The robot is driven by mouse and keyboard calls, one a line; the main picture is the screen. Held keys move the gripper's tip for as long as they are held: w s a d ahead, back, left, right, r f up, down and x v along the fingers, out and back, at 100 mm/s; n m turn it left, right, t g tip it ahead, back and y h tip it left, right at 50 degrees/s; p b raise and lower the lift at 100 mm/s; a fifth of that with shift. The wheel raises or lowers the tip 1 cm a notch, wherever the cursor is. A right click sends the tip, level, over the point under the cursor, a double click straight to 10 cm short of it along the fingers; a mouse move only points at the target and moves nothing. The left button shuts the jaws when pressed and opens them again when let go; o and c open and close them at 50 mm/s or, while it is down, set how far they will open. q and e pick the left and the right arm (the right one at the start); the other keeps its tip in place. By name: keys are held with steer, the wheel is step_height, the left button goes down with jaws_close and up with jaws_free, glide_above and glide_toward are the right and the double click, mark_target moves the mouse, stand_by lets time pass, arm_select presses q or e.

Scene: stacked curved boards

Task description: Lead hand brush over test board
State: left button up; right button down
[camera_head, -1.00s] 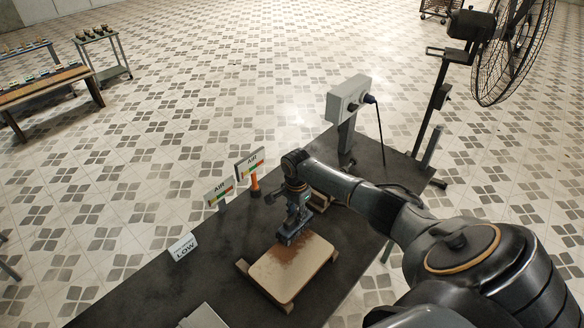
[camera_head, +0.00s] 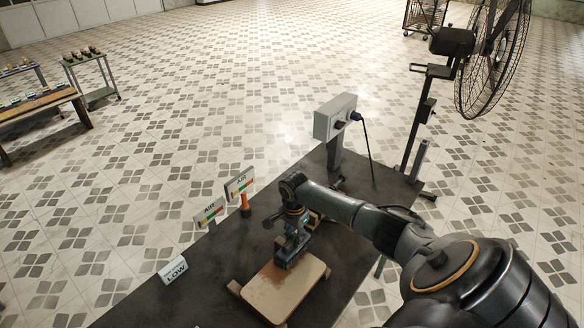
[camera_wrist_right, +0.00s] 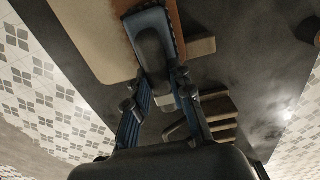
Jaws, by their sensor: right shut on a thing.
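The test board (camera_head: 292,293) is a tan slab with rounded corners, lying on wooden supports on the dark table. The board also shows in the wrist view (camera_wrist_right: 88,40), with a brown strip along one edge. My right gripper (camera_head: 294,232) is above the board's far end, shut on the hand brush (camera_head: 288,258). The brush's dark rounded handle (camera_wrist_right: 152,55) sits between the blue fingers in the wrist view. My left gripper is out of view.
Two AIR signs (camera_head: 208,210) and an orange-handled tool (camera_head: 245,204) stand along the table's left edge. A LOW sign (camera_head: 173,270) is nearer. A grey control box (camera_head: 335,117) and a large fan (camera_head: 492,60) stand beyond. The table (camera_head: 215,275) is bare left of the board.

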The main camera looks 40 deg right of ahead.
mark_target(287, 245)
steer(key=shift+s+a, duration=0.15)
steer(key=shift+a, duration=0.65)
steer(key=shift+s+a, duration=0.1)
steer(key=shift+a, duration=0.7)
steer(key=shift+a, duration=0.1)
steer(key=shift+s+a, duration=0.2)
steer(key=shift+a, duration=1.25)
steer(key=shift+a, duration=0.1)
steer(key=shift+s+a, duration=0.1)
steer(key=shift+a, duration=0.45)
steer(key=shift+s+a, duration=0.1)
steer(key=shift+a, duration=0.85)
steer(key=shift+s+a, duration=0.15)
steer(key=shift+a, duration=0.65)
steer(key=shift+s+a, duration=0.1)
steer(key=shift+a, duration=0.65)
